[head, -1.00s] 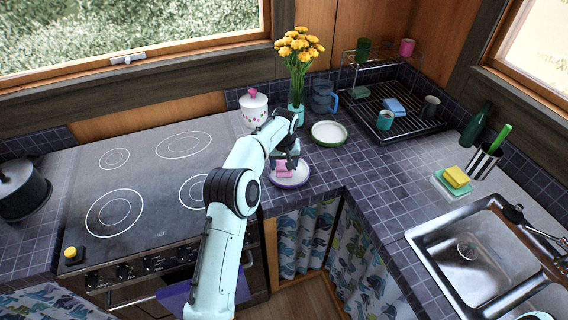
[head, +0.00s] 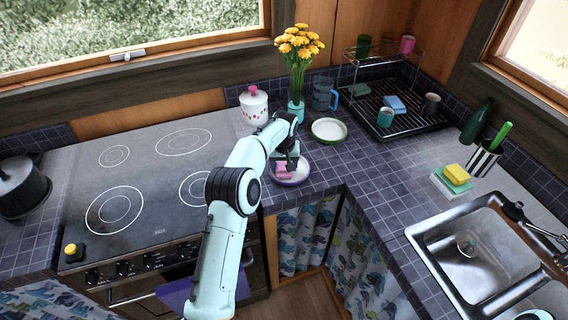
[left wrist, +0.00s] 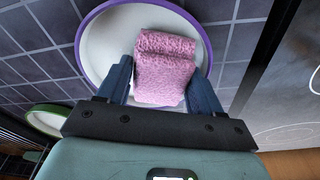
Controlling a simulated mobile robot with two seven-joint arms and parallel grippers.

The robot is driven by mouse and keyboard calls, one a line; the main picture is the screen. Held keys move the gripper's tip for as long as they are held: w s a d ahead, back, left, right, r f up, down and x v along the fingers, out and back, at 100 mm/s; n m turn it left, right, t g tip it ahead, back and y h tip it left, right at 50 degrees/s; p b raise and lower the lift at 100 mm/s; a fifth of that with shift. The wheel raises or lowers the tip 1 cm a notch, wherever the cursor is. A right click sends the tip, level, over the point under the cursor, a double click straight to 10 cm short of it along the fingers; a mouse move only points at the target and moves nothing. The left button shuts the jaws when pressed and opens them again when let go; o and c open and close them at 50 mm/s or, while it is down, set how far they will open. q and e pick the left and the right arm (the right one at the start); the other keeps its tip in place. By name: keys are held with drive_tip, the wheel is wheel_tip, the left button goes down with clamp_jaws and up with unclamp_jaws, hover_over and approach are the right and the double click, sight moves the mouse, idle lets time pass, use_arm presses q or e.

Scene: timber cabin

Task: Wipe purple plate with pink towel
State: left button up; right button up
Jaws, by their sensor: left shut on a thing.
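The white plate with a purple rim (head: 303,177) lies on the tiled counter, just right of the stove. The folded pink towel (head: 284,171) is over the plate; in the left wrist view the towel (left wrist: 164,68) covers the middle of the white plate, whose purple rim (left wrist: 82,50) curves around it. My left gripper (head: 285,162) reaches down over the plate. In the left wrist view its fingers (left wrist: 161,82) are on both sides of the towel, shut on it. The towel seems to touch the plate surface.
A green-rimmed plate (head: 329,130) lies behind the purple plate. A flower vase (head: 296,110), a white jar (head: 254,106) and a blue mug (head: 324,96) stand at the back. A dish rack (head: 398,112) and sink (head: 470,262) are to the right, the stove (head: 150,200) to the left.

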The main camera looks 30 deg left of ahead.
use_arm(q)
drive_tip(key=shift+w+d, duration=0.65)
drive_tip(key=shift+w, duration=0.05)
drive_tip(key=shift+w+d, duration=0.6)
drive_tip(key=shift+w, duration=0.05)
use_arm(e)
drive_tip(key=shift+w+r, duration=0.1)
use_arm(q)
drive_tip(key=shift+s, duration=0.1)
drive_tip(key=shift+s+a+f+b, duration=0.25)
drive_tip(key=shift+s+a+b, duration=0.15)
drive_tip(key=shift+s+a, duration=0.3)
drive_tip(key=shift+s+a+r+b, duration=0.1)
drive_tip(key=shift+s+a+b, duration=0.2)
drive_tip(key=shift+s+a, duration=0.35)
drive_tip(key=shift+d, duration=0.1)
use_arm(e)
drive_tip(key=shift+s+f, duration=0.9)
drive_tip(key=shift+s, duration=0.25)
